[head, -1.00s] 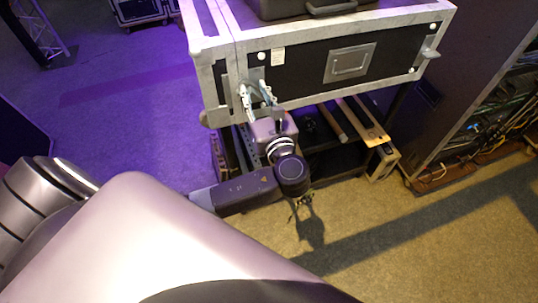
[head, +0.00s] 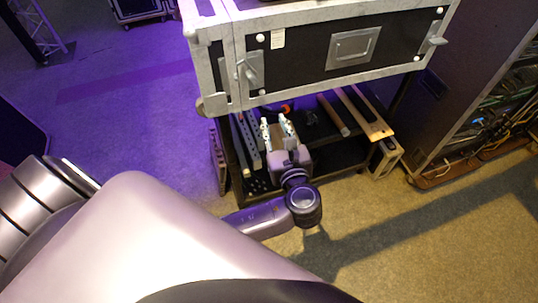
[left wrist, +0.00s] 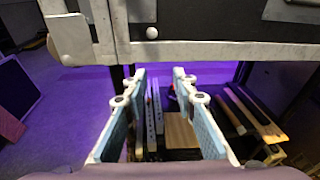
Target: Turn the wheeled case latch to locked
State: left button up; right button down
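A black case (head: 300,62) with grey metal edges stands on a dark shelf unit. Its front has a left latch (head: 250,72), with a small tilted lever on a plate, and a right latch (head: 434,41) near the right end. Which latch the task means, and whether it is locked, I cannot tell. My left gripper (head: 277,124) is below and in front of the case, under the left latch, apart from it. Its fingers are spread with nothing between them, also in the left wrist view (left wrist: 157,80). There the case's lower edge (left wrist: 215,50) runs above the fingertips. My right gripper is not in view.
The case has a recessed handle (head: 353,49) at its middle. Long bars (head: 362,114) lie on the shelf below. A rack with cables (head: 490,110) stands at right. The carpet (head: 420,235) in front is clear.

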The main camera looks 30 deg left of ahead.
pick_arm(q)
jog(key=s+f+n+g+h+b, duration=0.1)
jog(key=f+h+b, duration=0.1)
jog(key=f, duration=1.2)
jog(key=s+f+n+g+h+b, duration=0.2)
jog(key=f+h, duration=0.1)
jog(key=f, duration=1.2)
jog(key=shift+s+d+f+g, duration=0.15)
jog(key=shift+s+f+g, duration=0.15)
